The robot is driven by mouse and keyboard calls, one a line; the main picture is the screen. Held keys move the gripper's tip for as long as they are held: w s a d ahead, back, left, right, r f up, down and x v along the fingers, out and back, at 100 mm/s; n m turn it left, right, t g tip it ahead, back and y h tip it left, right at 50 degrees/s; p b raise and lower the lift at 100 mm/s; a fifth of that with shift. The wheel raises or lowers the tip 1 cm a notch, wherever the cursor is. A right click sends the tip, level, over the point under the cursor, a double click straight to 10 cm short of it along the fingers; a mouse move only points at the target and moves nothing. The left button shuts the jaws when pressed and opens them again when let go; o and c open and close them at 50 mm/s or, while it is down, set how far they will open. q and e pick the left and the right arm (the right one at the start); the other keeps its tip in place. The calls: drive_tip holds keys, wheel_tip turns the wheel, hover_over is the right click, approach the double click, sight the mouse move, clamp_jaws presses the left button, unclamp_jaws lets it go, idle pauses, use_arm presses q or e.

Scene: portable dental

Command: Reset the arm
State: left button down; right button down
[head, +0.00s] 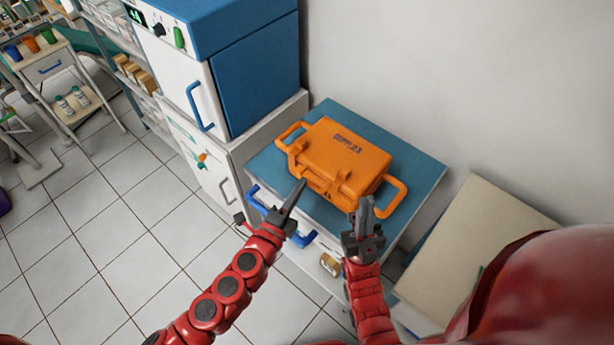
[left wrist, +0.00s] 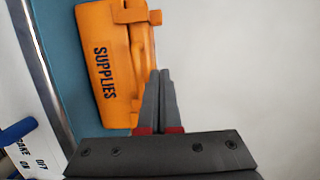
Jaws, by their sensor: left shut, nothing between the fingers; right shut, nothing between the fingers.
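My left gripper (head: 292,202) is shut and empty, in front of the left part of an orange case (head: 345,155) in the head view. My right gripper (head: 364,208) is shut and empty, near the front right of the case. The case is closed, has side handles, and rests on a blue-topped cabinet (head: 412,165). In the left wrist view the case (left wrist: 112,60) reads "SUPPLIES" and my left gripper's fingers (left wrist: 162,75) show shut beside it. I cannot tell whether either gripper touches the case.
A blue and white cabinet unit (head: 235,75) stands left of the case. A trolley (head: 50,65) with bottles and cups is at the far left. A beige panel (head: 475,245) leans at the right. The tiled floor (head: 90,230) at the left is clear.

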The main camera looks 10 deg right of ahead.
use_arm(q)
drive_tip(key=shift+s+a, duration=0.45)
idle(0.3)
